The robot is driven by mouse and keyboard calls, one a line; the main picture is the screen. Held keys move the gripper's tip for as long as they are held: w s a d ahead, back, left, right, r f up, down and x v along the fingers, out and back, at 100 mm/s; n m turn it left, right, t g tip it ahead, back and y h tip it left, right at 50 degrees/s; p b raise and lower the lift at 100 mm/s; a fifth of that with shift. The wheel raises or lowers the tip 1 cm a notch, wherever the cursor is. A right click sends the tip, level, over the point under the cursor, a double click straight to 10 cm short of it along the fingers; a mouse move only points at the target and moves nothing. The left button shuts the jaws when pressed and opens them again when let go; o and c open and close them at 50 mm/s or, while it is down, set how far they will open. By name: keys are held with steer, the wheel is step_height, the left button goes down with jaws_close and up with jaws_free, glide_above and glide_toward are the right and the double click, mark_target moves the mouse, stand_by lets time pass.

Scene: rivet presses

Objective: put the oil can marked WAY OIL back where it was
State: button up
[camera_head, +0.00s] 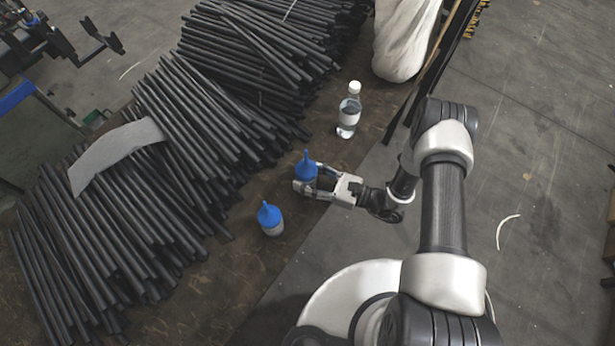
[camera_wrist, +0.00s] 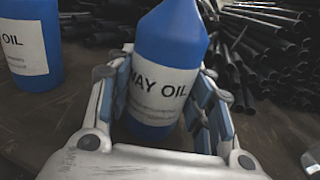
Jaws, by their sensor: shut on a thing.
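My gripper (camera_head: 308,186) is shut on a blue oil can (camera_head: 306,168) with a pointed blue spout. In the wrist view the held can (camera_wrist: 168,55) stands between the two fingers, and its white label reads WAY OIL. It looks upright; I cannot tell whether its base touches the table. A second blue can (camera_head: 271,218) with a spout stands on the table, below and left of my gripper in the head view. It also shows in the wrist view (camera_wrist: 32,75), at the left, with its label cut off to about "Y OIL".
The brown table (camera_head: 240,255) holds large piles of black rods (camera_head: 215,110), left of the cans. A clear bottle with a white cap (camera_head: 349,112) stands above right of my gripper. A white sack (camera_head: 404,38) sits at the top. Bare table shows around the second can.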

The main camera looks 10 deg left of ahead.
steer(key=shift+r, duration=0.1)
steer(key=o, duration=0.8)
steer(key=shift+f, duration=0.25)
steer(key=o, duration=0.4)
steer(key=shift+r, duration=0.2)
steer(key=shift+d+r, duration=0.15)
steer(key=shift+d, duration=0.1)
steer(key=d, duration=0.3)
steer(key=s+d+p, duration=0.1)
steer(key=d, duration=0.7)
steer(key=shift+s+d+p, duration=0.25)
steer(key=shift+s+p, duration=0.05)
steer(key=shift+p, duration=0.1)
